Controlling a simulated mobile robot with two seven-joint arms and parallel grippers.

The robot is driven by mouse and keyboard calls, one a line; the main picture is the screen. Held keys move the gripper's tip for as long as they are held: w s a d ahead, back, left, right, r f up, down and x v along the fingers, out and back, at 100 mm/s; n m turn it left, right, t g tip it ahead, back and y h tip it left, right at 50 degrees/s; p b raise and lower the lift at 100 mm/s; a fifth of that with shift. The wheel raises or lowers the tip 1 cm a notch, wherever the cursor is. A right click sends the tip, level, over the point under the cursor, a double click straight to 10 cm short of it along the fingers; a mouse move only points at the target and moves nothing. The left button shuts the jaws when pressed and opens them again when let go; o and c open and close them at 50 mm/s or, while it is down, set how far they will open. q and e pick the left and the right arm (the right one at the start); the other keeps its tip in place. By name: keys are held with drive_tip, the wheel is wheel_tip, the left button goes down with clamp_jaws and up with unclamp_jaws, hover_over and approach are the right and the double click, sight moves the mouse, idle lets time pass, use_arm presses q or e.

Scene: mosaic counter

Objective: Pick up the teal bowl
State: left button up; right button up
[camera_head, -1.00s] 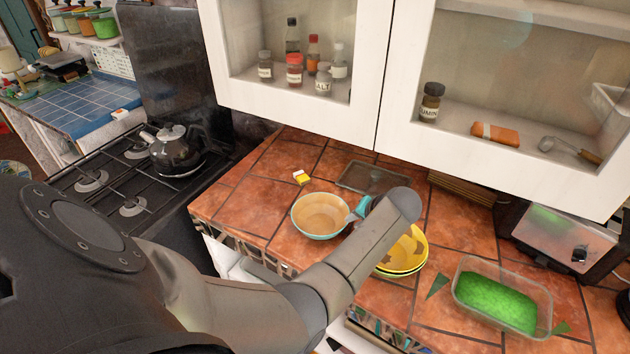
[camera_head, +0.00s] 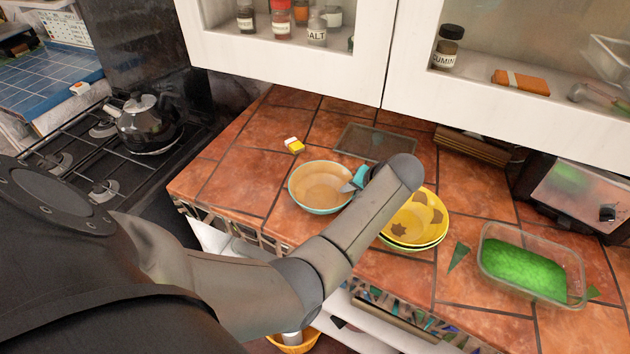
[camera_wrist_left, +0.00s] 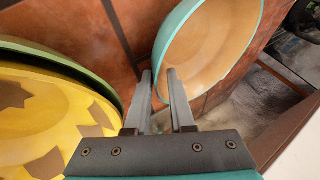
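The teal bowl (camera_head: 312,195), tan inside with a teal rim, sits upright on the tiled counter. My left gripper (camera_head: 353,186) is at its right rim, partly hidden behind my own forearm. In the left wrist view the two fingers (camera_wrist_left: 160,76) are apart, with the near rim of the teal bowl (camera_wrist_left: 205,50) between or just beyond their tips. Contact cannot be told. My right gripper is not in view.
Stacked yellow bowls (camera_head: 415,222) stand close to the right of my left gripper; they fill the left of the wrist view (camera_wrist_left: 40,125). A glass dish with green contents (camera_head: 525,262) is farther right. A small yellow-white box (camera_head: 294,145) and a dark tray (camera_head: 375,142) lie behind.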

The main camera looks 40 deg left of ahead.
use_arm(q)
drive_tip(key=shift+d, duration=0.1)
drive_tip(key=shift+c, duration=0.8)
clamp_jaws()
idle(0.6)
